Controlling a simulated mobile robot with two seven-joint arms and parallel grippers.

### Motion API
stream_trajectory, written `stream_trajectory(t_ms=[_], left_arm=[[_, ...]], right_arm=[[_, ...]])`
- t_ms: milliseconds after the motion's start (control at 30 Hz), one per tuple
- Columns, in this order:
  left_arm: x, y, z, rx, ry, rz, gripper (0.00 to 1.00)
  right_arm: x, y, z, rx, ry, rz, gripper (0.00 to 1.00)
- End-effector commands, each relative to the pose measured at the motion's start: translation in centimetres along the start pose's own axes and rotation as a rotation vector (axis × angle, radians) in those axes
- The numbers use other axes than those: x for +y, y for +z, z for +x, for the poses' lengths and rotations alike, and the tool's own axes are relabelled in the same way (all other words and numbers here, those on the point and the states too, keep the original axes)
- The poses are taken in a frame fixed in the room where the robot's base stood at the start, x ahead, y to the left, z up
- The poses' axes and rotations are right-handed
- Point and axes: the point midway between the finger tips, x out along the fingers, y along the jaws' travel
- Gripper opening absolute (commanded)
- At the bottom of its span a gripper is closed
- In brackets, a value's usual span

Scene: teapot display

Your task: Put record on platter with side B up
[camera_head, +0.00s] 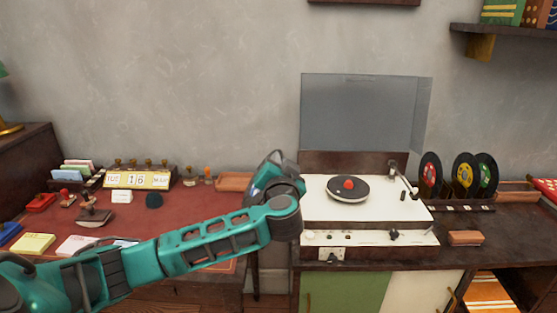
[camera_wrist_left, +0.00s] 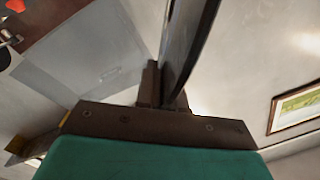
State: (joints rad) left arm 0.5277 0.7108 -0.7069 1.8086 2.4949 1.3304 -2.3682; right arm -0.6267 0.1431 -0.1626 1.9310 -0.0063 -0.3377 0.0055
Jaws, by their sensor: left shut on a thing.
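A turntable (camera_head: 315,210) with its lid raised stands on the cabinet, right of centre in the head view. Its dark round platter (camera_head: 348,194) has a small red piece at the middle. My left gripper (camera_head: 272,172) is just left of the turntable, partly hidden by its own wrist. In the left wrist view the gripper (camera_wrist_left: 166,95) is shut on a thin dark disc, the record (camera_wrist_left: 190,45), seen almost edge-on. Its label and side letter cannot be read. My right gripper is not in view.
A rack (camera_head: 460,206) right of the turntable holds records with red, yellow and green labels. The tone arm (camera_head: 402,178) is at the platter's right. A small brown block (camera_head: 465,238) lies in front of the rack. A red-topped desk with stationery is at left.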

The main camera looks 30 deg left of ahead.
Motion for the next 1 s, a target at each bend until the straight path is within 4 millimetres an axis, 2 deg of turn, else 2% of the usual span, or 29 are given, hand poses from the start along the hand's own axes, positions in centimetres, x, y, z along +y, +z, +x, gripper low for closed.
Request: stream_trajectory(t_ms=[33, 167, 233, 600, 1000], left_arm=[[-0.4, -0.6, -0.1, -0.002, 0.002, 0.025, 0.0], [-0.4, -0.6, 0.0, -0.001, 0.002, 0.122, 0.0], [0.0, -0.1, 0.0, 0.002, 0.0, 0.221, 0.0], [0.0, -0.1, 0.0, 0.003, -0.002, 0.761, 0.0], [0.1, -0.2, 0.0, 0.005, -0.001, 0.928, 0.0]], right_arm=[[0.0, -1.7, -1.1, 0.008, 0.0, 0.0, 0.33], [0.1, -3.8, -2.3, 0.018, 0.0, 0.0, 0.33], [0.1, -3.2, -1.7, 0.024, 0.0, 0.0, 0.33], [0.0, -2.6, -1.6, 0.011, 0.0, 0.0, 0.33], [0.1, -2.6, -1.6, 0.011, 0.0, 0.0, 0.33]])
